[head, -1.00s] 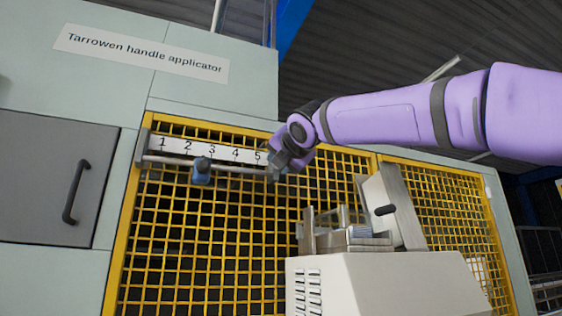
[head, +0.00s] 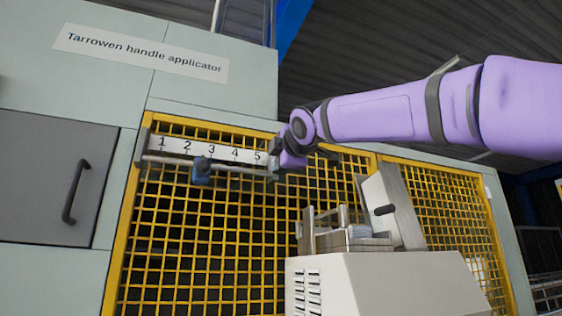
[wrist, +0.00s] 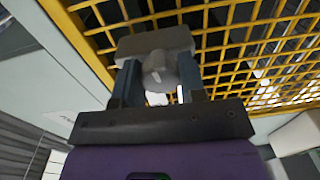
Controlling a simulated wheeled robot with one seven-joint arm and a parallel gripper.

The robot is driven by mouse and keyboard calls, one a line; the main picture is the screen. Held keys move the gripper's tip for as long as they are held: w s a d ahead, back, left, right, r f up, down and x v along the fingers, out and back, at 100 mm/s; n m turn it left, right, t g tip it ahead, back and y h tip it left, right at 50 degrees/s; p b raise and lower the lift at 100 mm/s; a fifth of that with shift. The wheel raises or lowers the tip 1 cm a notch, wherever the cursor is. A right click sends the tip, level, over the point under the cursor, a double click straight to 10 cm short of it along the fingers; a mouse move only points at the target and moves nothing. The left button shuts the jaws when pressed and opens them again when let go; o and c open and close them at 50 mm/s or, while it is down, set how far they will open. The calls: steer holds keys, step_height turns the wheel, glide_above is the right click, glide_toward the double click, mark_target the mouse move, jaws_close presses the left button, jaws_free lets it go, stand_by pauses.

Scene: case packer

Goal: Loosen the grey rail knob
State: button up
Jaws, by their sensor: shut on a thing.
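The grey rail knob (wrist: 158,68) is round and stands between my two fingers in the wrist view, below a grey block (wrist: 152,42). My gripper (wrist: 157,82) is shut on the knob, with one finger on each side of it. In the head view my gripper (head: 276,167) is at the right end of the rail (head: 225,168), just past the 5 on the scale plate (head: 210,148). The knob is mostly hidden there by my gripper and wrist.
A blue clamp (head: 202,172) sits on the rail near mark 3. A yellow mesh guard (head: 215,235) lies behind the rail. A pale machine (head: 385,283) with a tilted metal plate (head: 395,205) stands below my arm. A grey door (head: 50,178) is at the left.

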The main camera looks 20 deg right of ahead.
steer(key=shift+f+m, duration=0.15)
steer(key=shift+m, duration=0.65)
steer(key=o, duration=0.9)
steer(key=shift+s, duration=0.15)
steer(key=s, duration=1)
steer(key=shift+s+r, duration=0.25)
steer(key=shift+s, duration=0.1)
